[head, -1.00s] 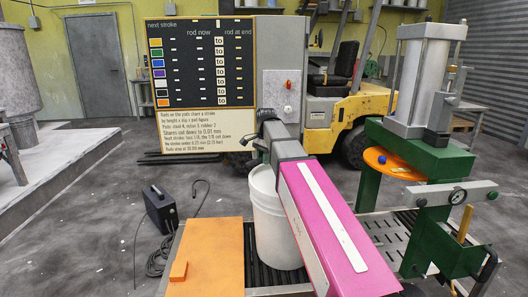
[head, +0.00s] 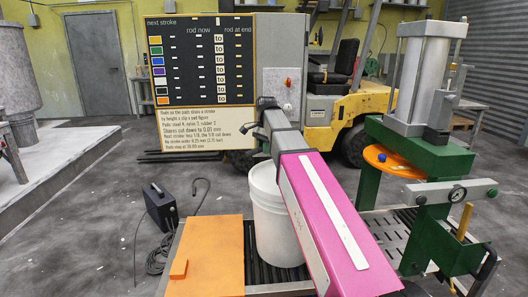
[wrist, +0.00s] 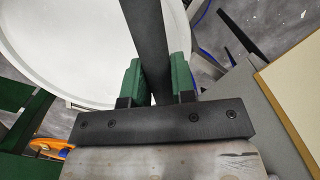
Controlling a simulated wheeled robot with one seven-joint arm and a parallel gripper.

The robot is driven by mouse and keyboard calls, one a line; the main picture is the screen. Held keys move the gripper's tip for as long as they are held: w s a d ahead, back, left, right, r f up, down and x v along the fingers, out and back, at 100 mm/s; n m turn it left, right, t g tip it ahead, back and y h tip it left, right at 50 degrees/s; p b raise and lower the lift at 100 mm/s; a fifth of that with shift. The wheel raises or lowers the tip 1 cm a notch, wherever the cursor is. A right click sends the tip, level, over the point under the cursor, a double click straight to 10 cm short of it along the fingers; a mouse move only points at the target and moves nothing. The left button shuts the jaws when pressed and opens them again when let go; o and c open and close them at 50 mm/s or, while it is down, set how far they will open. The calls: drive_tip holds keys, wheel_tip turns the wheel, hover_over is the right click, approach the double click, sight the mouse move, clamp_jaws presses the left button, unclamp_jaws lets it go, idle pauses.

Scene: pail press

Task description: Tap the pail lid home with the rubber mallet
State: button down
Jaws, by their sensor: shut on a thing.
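A white pail (head: 277,225) stands on the roller bed, partly hidden by my pink arm. In the wrist view its round white lid (wrist: 65,45) fills the upper left; I cannot tell how well it is seated. My gripper (wrist: 157,82) has green fingertips shut on the dark handle of the mallet (wrist: 147,35), which runs out over the lid. The rest of the mallet is hidden.
An orange panel (head: 208,250) lies left of the pail beside the rollers (head: 262,272). A green press (head: 425,150) with a grey cylinder and a gauge stands close on the right. A sign board (head: 200,85) and a yellow forklift (head: 340,125) are behind.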

drive_tip(key=shift+r, duration=0.1)
wheel_tip(320, 180, down, 5)
drive_tip(key=shift+r, duration=1.85)
drive_tip(key=shift+r, duration=2.95)
